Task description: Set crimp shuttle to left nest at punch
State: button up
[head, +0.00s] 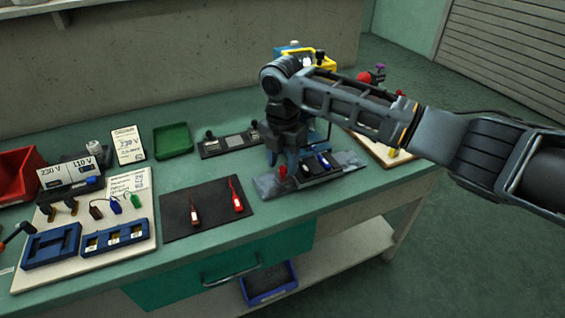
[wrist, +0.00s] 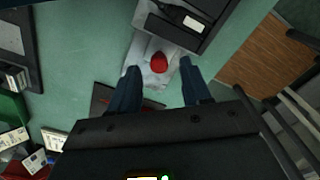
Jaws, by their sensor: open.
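The crimp shuttle appears to be the pale grey slide with a red knob (head: 283,172), at the front right of the bench. In the wrist view the red knob (wrist: 160,62) stands on the pale plate, between my fingers' lines. My gripper (head: 287,161) points down just above and behind the knob, open, with its blue fingers apart; it also shows in the wrist view (wrist: 158,80). I cannot tell whether the fingers touch the knob. The blue and yellow punch machine (head: 318,62) stands behind, partly hidden by my arm.
A dark fixture strip (head: 212,150) and green tray (head: 173,139) lie behind. A board with blue fixtures (head: 60,270) is at far left. A wooden board (head: 375,151) is at right.

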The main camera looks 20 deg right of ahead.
jog(key=shift+f, duration=0.65)
jog(key=shift+c, duration=0.4)
grip_shut()
